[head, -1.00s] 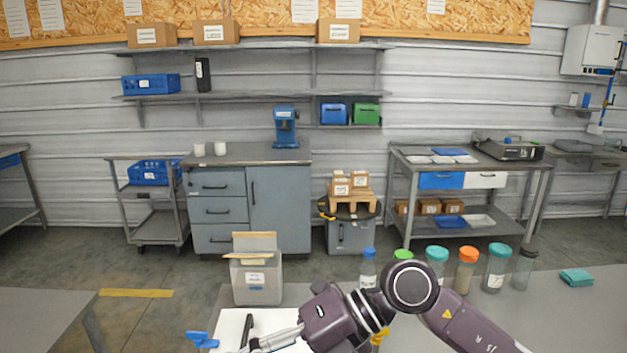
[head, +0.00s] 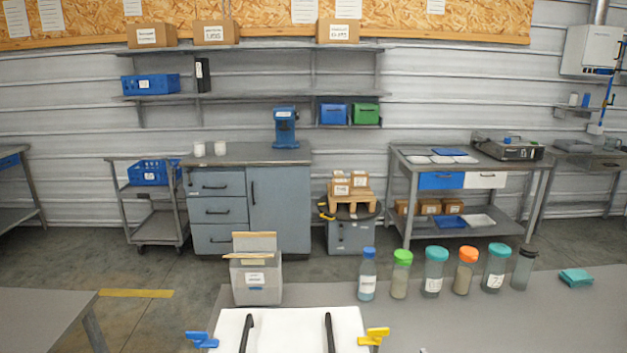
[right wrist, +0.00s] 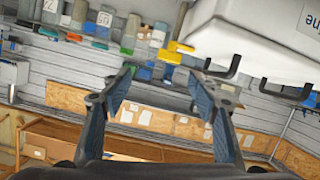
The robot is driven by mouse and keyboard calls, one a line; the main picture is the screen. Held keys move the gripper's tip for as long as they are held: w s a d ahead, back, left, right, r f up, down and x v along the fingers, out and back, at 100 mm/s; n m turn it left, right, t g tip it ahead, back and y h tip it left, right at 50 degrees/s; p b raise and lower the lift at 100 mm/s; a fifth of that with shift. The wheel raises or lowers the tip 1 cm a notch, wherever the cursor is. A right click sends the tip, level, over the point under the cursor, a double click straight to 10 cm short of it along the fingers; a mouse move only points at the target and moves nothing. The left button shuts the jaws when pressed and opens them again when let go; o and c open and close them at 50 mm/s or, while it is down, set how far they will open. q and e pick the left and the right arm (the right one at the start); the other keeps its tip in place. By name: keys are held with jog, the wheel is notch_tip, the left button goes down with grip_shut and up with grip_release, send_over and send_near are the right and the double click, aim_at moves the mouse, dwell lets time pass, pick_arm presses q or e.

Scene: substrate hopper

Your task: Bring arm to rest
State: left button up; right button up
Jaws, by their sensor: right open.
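My right gripper (right wrist: 163,72) shows only in the right wrist view. Its two fingers are spread apart with nothing between them. Beyond them at the upper right is a white body with black handles (right wrist: 255,38) and part of a printed label, with a yellow piece (right wrist: 182,47) near it. In the head view no gripper shows, and my left gripper is in neither current view. A white case (head: 290,325) with two black handles stands at the near edge of the bench, with a blue latch (head: 201,340) on its left and a yellow latch (head: 375,336) on its right.
A grey box with an open flap (head: 257,283) stands behind the case on the bench (head: 470,320). Several capped bottles (head: 434,272) stand in a row to its right, with a folded teal cloth (head: 576,278) at the far right. The bench's front right is clear.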

jog(key=s+d+f+m+g, duration=0.1)
jog(key=s+d+f+g, duration=0.1)
jog(key=s+f+g, duration=0.65)
jog(key=s+d+f+g, duration=0.1)
jog(key=s+f+g, duration=0.2)
jog(key=s+f, duration=1.25)
jog(key=f, duration=0.9)
jog(key=s+f, duration=0.2)
jog(key=f, duration=0.9)
jog(key=s+d+f+g, duration=0.2)
jog(key=s+d+f, duration=0.1)
jog(key=s+f, duration=1.4)
jog(key=shift+s+d, duration=0.15)
jog(key=shift+s, duration=0.25)
